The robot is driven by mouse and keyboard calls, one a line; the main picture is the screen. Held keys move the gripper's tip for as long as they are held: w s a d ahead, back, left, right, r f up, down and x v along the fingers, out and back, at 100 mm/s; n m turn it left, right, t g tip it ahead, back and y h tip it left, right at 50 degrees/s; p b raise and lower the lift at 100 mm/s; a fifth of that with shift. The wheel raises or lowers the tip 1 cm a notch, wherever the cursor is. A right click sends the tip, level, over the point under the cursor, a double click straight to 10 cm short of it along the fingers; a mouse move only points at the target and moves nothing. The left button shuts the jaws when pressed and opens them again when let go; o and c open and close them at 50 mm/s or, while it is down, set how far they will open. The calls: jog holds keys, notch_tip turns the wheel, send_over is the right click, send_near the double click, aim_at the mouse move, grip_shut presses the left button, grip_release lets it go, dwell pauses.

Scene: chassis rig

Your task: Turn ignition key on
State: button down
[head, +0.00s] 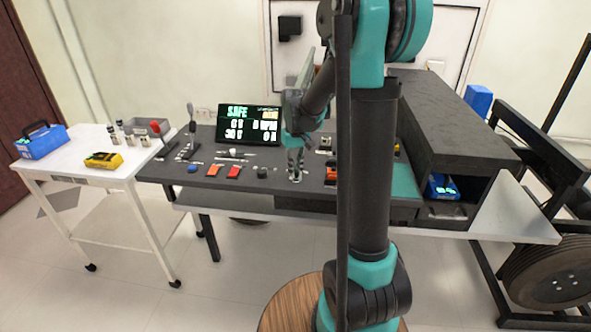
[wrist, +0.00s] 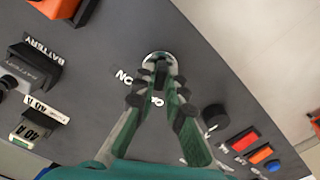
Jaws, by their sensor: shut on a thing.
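My gripper (head: 295,172) reaches down to the dark rig panel (head: 210,180) in the head view. In the wrist view my gripper (wrist: 160,84) has its green fingers closed together over the round silver-rimmed ignition switch (wrist: 150,56). It is shut on the small dark ignition key (wrist: 161,66), which shows only in part between the fingertips. White lettering on the panel beside the switch is partly covered by the fingers, so I cannot read it whole or tell the key's exact position.
The display (head: 248,124) reads SAFE. A black knob (wrist: 215,117), a red switch (wrist: 243,140) and an orange switch (wrist: 261,154) lie right of my fingers. Battery parts (wrist: 35,55) stand to the left. A white cart (head: 75,165) stands left of the panel.

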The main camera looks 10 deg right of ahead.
jog(key=shift+m, duration=0.3)
jog(key=m, duration=1.1)
jog(key=shift+m, duration=0.3)
dwell(0.4)
jog(key=c, duration=1.6)
grip_release()
